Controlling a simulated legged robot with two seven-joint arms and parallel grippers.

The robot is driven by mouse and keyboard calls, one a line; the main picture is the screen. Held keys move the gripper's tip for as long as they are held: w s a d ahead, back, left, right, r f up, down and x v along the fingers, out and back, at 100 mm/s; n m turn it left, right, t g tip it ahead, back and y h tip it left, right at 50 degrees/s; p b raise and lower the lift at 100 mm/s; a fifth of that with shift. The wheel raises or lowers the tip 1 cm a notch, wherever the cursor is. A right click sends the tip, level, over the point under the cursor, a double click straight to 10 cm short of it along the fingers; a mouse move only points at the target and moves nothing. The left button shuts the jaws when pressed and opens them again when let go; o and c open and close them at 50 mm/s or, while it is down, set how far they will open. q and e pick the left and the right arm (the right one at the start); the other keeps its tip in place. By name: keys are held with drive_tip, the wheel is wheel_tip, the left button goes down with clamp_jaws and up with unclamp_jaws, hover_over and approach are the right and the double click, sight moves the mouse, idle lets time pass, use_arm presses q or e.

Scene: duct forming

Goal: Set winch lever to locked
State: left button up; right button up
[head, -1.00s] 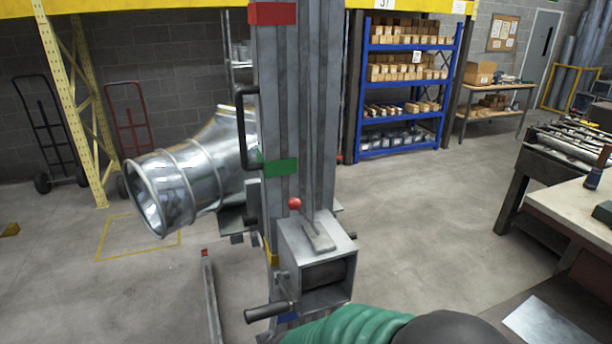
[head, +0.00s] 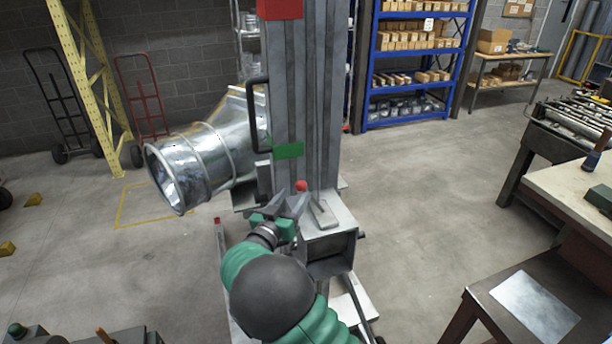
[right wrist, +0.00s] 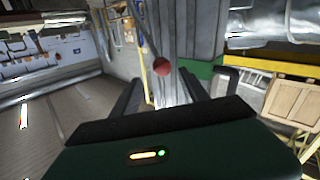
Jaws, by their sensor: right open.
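The winch lever's red knob (head: 301,186) shows at the front of the grey mast, above the winch housing (head: 333,222). The lever's stem is mostly hidden behind my gripper. My right gripper (head: 287,197) is open, its fingers pointing up toward the knob from the lower left. In the right wrist view the red knob (right wrist: 162,67) appears between the two dark fingers (right wrist: 160,92), near their tips; I see no contact. My left gripper is not in view.
The grey mast (head: 303,110) carries a green band (head: 288,150) and a black handle (head: 257,115). A shiny metal duct (head: 190,168) sits left of the mast. A workbench (head: 570,190) stands at the right. Floor between mast and bench is open.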

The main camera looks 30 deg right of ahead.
use_arm(q)
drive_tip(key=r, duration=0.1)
drive_tip(key=p, duration=0.1)
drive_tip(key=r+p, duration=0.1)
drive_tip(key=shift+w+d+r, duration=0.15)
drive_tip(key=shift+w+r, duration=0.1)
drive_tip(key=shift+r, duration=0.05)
use_arm(e)
drive_tip(key=x, duration=1)
drive_tip(key=shift+f, duration=0.25)
drive_tip(key=shift+w+a, duration=0.15)
drive_tip(key=shift+w, duration=0.05)
drive_tip(key=shift+c, duration=0.3)
drive_tip(key=shift+w+a, duration=0.1)
drive_tip(key=c, duration=0.5)
clamp_jaws()
drive_tip(key=shift+r, duration=0.1)
